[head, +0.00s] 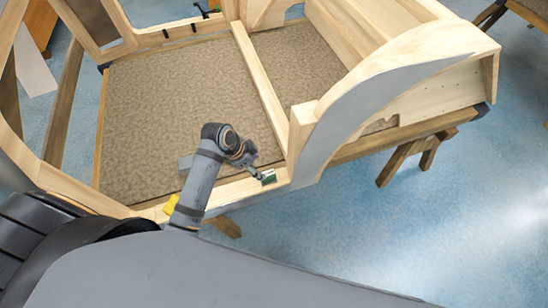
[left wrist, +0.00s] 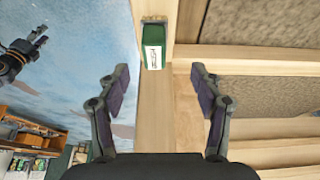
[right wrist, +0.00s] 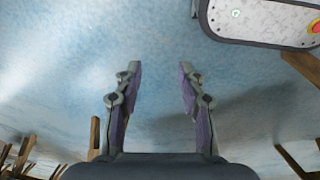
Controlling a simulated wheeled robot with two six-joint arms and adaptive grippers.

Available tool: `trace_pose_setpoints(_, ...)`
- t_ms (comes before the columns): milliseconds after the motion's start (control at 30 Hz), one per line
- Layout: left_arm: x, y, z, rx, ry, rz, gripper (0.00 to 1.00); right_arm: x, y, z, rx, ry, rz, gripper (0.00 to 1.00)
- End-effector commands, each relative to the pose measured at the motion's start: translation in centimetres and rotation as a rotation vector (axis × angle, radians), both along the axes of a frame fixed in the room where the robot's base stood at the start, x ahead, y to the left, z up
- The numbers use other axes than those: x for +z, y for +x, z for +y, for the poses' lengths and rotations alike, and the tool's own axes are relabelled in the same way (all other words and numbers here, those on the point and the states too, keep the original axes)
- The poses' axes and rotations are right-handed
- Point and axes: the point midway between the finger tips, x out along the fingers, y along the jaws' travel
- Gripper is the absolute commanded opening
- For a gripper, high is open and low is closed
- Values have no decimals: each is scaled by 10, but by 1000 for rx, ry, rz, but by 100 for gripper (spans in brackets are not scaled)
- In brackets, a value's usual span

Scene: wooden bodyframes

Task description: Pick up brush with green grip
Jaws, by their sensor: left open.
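The brush with the green grip (head: 268,177) lies on the light wooden sill of the frame, near a wooden post. In the left wrist view its green block with a white label (left wrist: 153,48) is on the wooden beam, ahead of the fingers. My left gripper (left wrist: 160,72) is open, its fingers apart on either side of the beam, with nothing between them. In the head view the left gripper (head: 252,170) is just left of the green block. My right gripper (right wrist: 161,72) is open and empty above the blue floor. It is not visible in the head view.
The wooden bodyframe (head: 262,90) has brown patterned floor panels (head: 180,100) and a curved side at right. A small yellow object (head: 171,204) is at the sill beside my left arm. A wooden trestle (head: 400,155) stands under the frame. Blue floor (head: 420,220) is clear at right.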

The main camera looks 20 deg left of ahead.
Motion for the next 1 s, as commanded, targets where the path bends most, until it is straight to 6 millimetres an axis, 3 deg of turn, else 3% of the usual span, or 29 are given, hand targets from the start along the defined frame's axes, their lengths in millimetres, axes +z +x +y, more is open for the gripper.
trace_pose_setpoints(100,-2,-1,-1,0,0,2,66,0,-1,3,-1,4,1,40)
trace_pose_setpoints(300,-30,6,-11,2,-3,4,66,-1,-63,8,-7,10,95,40)
trace_pose_setpoints(400,-43,9,-15,2,-2,2,66,-1,-75,7,-7,9,113,40)
trace_pose_setpoints(467,-47,10,-16,2,-1,3,66,-1,-71,7,-6,8,106,40)
trace_pose_setpoints(633,-52,12,-18,1,-1,1,66,3,-29,5,-3,6,42,40)
trace_pose_setpoints(733,-64,16,-23,1,-2,5,66,10,-16,4,-2,5,22,40)
trace_pose_setpoints(867,-85,22,-29,2,-1,3,66,12,-22,2,-2,3,33,40)
trace_pose_setpoints(1000,-96,24,-33,3,0,2,66,11,-43,1,-3,1,63,40)
